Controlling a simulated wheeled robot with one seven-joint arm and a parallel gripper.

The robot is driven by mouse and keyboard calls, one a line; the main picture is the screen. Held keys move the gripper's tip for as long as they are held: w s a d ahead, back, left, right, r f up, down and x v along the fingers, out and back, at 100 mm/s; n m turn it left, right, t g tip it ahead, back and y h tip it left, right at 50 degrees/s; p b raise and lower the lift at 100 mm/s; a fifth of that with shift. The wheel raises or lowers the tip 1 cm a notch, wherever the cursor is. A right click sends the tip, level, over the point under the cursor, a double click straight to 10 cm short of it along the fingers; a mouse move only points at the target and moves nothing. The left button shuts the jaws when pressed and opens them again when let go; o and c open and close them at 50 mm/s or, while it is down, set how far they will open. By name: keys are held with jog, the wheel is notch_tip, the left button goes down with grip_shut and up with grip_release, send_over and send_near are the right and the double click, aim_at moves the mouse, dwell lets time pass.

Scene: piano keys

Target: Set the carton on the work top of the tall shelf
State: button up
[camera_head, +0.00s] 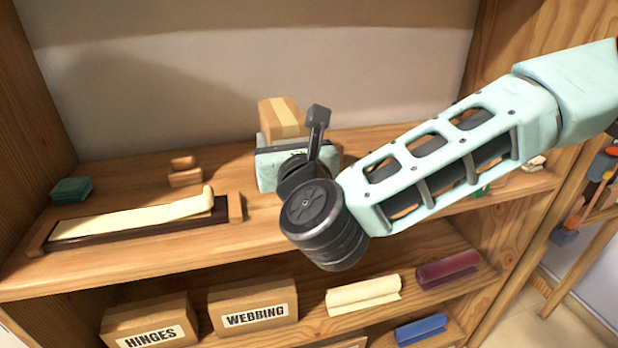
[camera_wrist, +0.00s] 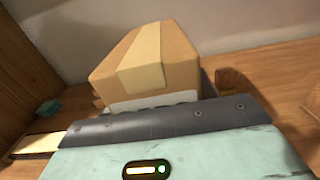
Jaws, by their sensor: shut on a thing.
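The carton (camera_head: 283,116) is a small tan box with a pale tape strip. In the head view it shows behind my gripper (camera_head: 277,148), over the back part of the work top (camera_head: 130,258). In the wrist view the carton (camera_wrist: 145,62) is right in front of my gripper (camera_wrist: 152,108), which is shut on it. The fingertips and the carton's underside are hidden, so I cannot tell whether it touches the wooden top.
On the work top lie a keyboard piece (camera_head: 135,222) in a dark frame, a green block (camera_head: 71,190) and small wooden blocks (camera_head: 185,176). Labelled boxes (camera_head: 252,306) and rolls (camera_head: 362,293) fill the shelf below. Wooden side panels bound the shelf.

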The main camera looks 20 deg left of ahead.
notch_tip(320, 180, down, 10)
jog(key=shift+r, duration=0.2)
dwell(0.3)
jog(key=shift+f+b, duration=0.2)
jog(key=shift+b, duration=0.2)
jog(key=o, duration=1.1)
jog(key=shift+r, duration=0.15)
jog(key=v, duration=1.2)
jog(key=shift+b, duration=0.3)
